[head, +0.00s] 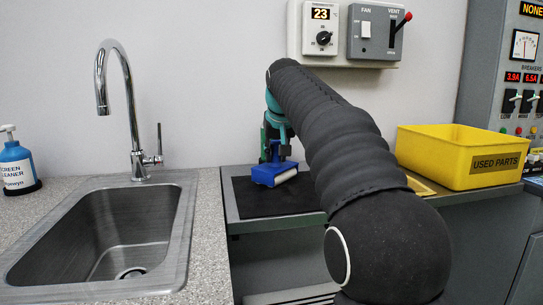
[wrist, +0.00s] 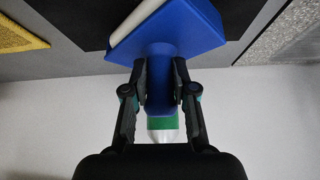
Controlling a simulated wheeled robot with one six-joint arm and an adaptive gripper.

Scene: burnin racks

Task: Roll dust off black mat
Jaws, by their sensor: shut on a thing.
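The black mat (head: 262,197) lies on the grey bench right of the sink, partly hidden by my arm; it also shows at the top of the wrist view (wrist: 80,20). My gripper (head: 273,152) is over the mat's back part, and in the wrist view (wrist: 160,88) its fingers are shut on the handle of a blue roller. The blue roller (head: 268,175) has a white cylinder along its edge and a green and white end past the fingers. It is at or just above the mat; I cannot tell whether it touches. No dust is visible.
A sink (head: 120,240) with a tall faucet (head: 128,100) is on the left, beside a blue screen cleaner bottle (head: 15,165). A yellow used parts bin (head: 440,157) stands right of my arm. A fan and vent panel (head: 350,30) is on the wall behind.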

